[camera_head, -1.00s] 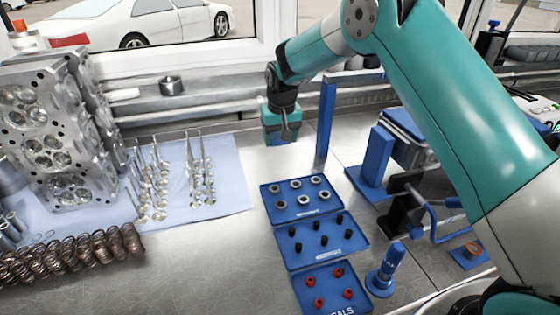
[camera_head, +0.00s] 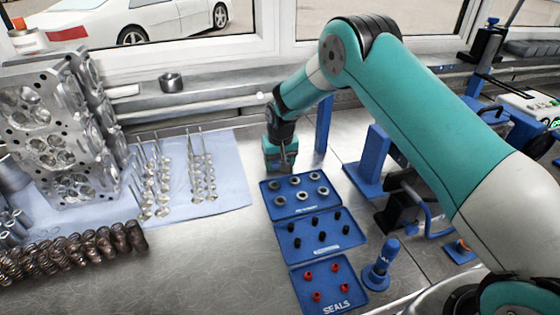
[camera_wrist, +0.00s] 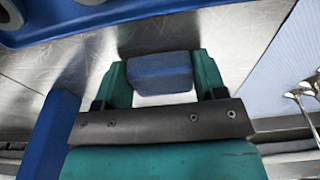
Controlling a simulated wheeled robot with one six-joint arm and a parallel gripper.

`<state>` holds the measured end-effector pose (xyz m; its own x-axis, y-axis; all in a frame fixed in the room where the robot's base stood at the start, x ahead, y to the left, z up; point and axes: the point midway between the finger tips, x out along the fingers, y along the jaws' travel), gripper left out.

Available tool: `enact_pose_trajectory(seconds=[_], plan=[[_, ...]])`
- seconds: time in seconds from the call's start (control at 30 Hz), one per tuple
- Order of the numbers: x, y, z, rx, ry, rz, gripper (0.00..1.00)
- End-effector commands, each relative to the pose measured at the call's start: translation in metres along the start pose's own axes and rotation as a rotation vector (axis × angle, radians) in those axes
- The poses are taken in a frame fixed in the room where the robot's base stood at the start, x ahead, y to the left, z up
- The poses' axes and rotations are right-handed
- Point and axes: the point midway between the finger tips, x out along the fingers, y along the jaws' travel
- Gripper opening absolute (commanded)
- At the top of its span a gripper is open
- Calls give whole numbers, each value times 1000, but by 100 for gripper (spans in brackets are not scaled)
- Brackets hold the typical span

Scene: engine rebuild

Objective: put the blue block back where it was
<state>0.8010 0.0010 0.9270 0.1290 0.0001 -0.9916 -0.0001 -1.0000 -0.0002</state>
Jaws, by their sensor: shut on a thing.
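The blue block (camera_wrist: 160,74) is held between the two green fingers of my gripper (camera_wrist: 162,82) in the wrist view. In the head view my gripper (camera_head: 280,156) points down just behind the back edge of the blue tray with metal rings (camera_head: 270,202). The block can hardly be made out there, and I cannot tell whether it touches the bench. The tray's edge also shows at the top of the wrist view (camera_wrist: 60,28).
A blue upright post (camera_head: 323,125) stands just right of my gripper. Valves (camera_head: 205,175) stand on a pale blue cloth (camera_head: 232,170) to the left. A tray with black parts (camera_head: 285,255), a seals tray (camera_head: 350,272) and a blue bottle-like object (camera_head: 382,265) lie nearer.

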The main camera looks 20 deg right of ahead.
Motion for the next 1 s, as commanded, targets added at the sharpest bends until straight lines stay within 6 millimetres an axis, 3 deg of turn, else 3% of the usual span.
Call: enact_pose_trajectory(seconds=[0.03,0.13,0.53,1.0], plan=[[2,0,0,0,0,0,67],[1,0,0,0,0,0,90],[-8,0,-1,0,2,0,90],[-101,0,-1,0,3,0,90]])
